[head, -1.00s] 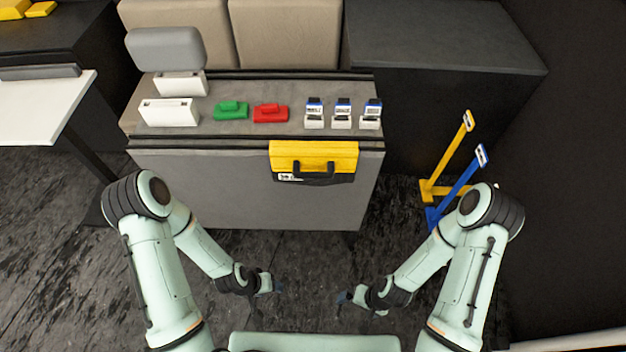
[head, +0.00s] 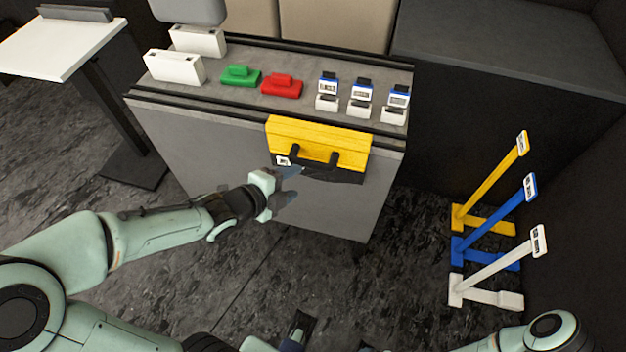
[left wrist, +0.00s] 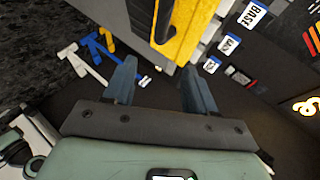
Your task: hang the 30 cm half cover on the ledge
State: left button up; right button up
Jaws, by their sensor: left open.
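A yellow cover (head: 318,140) with a black handle (head: 313,158) and dark lower part hangs over the front ledge (head: 235,113) of the grey bench. A small white label shows on its front, too small to read. My left gripper (head: 290,184) is open and empty, in front of the cover, just below and left of the handle. In the left wrist view, the gripper's two blue-grey fingers (left wrist: 156,72) stand apart, with the handle (left wrist: 163,20) and yellow cover (left wrist: 188,30) ahead of the tips. My right arm (head: 545,328) shows at the lower right; its gripper's state is unclear.
Green (head: 240,77) and red (head: 283,86) blocks, white blocks (head: 174,67) and several labelled white holders (head: 361,95) stand on the bench top. Yellow (head: 490,185), blue (head: 495,225) and white (head: 497,270) angled stands are on the floor at right. A white table (head: 60,47) stands left.

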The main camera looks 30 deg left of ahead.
aim_at(323, 169)
pick_arm(q)
jog(key=b+x, duration=0.2)
jog(key=x, duration=1.1)
jog(key=shift+w+r, duration=0.1)
pick_arm(e)
jog(key=shift+w+f, duration=0.2)
jog(key=shift+f, duration=0.3)
jog(key=shift+w+f, duration=0.2)
jog(key=shift+f, duration=0.3)
pick_arm(q)
grip_shut()
jog(key=shift+r, duration=0.2)
pick_arm(e)
jog(key=shift+r, duration=0.1)
pick_arm(q)
jog(key=shift+r+p, duration=0.65)
jog(key=shift+r, duration=0.6)
pick_arm(e)
jog(key=shift+w+r, duration=0.15)
jog(key=shift+r, duration=0.65)
